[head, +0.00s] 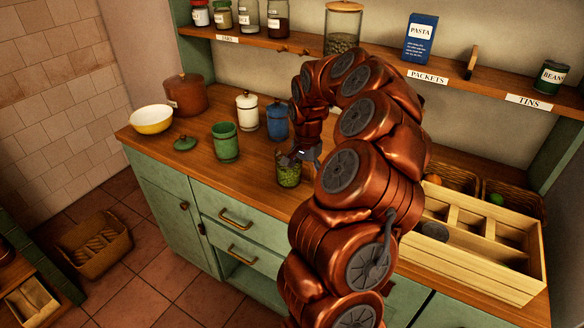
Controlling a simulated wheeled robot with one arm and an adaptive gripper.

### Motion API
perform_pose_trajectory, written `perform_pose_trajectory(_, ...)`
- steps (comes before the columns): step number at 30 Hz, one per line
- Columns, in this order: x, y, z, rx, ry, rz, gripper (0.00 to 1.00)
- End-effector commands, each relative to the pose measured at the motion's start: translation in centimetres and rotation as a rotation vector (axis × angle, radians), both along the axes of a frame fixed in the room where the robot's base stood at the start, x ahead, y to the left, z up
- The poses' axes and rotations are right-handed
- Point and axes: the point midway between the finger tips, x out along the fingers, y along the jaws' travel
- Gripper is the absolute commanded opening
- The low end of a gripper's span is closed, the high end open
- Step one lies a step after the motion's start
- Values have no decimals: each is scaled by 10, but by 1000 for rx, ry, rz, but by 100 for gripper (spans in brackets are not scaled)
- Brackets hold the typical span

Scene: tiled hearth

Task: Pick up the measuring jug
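A small clear glass vessel with green contents (289,176), which looks like the measuring jug, stands on the wooden counter (258,178) near its front edge. My gripper (297,158) is just above and at the rim of this vessel, pointing down. My arm comes in from the lower right and hides the area right of the vessel. Whether the fingers touch the glass, and how far apart they are, is too small to tell. No handle on the vessel can be made out.
A green canister (225,143) stands open to the left, its lid (185,143) beside it. A white canister (247,113), blue canister (278,122), brown pot (186,94) and yellow bowl (151,120) stand behind and left. A wooden divided tray (490,253) lies at right.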

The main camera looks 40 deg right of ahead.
Motion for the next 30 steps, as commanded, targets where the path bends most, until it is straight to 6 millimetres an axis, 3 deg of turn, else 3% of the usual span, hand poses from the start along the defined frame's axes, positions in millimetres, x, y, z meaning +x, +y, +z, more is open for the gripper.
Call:
perform_pose_trajectory(7, 0, 0, -2, -1, -1, 0, 81)
perform_pose_trajectory(30, 0, 0, -2, 0, -1, 0, 0)
